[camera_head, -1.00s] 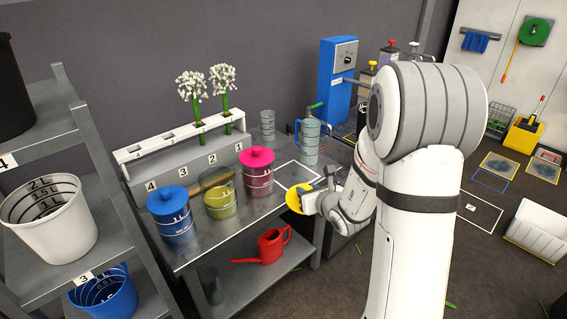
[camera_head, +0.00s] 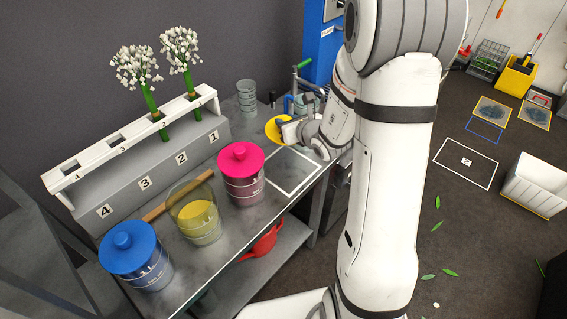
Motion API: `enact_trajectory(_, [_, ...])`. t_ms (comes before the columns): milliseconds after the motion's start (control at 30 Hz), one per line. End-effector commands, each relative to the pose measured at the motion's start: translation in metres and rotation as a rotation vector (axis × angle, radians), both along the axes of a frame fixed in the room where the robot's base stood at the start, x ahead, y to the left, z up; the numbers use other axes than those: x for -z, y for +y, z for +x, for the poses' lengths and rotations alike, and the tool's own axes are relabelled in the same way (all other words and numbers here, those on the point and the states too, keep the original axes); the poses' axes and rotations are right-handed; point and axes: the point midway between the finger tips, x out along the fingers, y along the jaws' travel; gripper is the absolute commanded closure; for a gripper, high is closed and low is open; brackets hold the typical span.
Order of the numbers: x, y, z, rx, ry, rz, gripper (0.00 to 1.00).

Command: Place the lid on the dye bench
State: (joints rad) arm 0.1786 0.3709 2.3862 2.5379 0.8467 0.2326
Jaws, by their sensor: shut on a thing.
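The yellow lid (camera_head: 275,129) is held on edge by my gripper (camera_head: 284,127), which is shut on it above the right part of the dye bench (camera_head: 222,249). A white-outlined rectangle (camera_head: 291,179) on the bench top lies just below and in front of it. On the bench stand a jar with a blue lid (camera_head: 131,247), an open clear jar with yellow dye (camera_head: 197,217) and a jar with a pink lid (camera_head: 241,162). The fingertips are small and partly hidden by the wrist.
A numbered rack (camera_head: 130,150) with two white flowers stands along the back of the bench. A glass beaker (camera_head: 247,96) stands behind the lid, and a pitcher is partly hidden by my arm. A red watering can (camera_head: 263,243) is on the lower shelf.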

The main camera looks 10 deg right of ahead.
Motion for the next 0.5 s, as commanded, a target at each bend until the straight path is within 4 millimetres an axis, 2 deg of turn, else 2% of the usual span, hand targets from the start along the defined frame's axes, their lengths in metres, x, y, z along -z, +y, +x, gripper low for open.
enact_trajectory(267, [0.005, 0.002, 0.001, -0.016, -0.005, 0.002, 0.96])
enact_trajectory(500, [0.034, 0.003, 0.005, -0.161, -0.026, 0.011, 0.96])
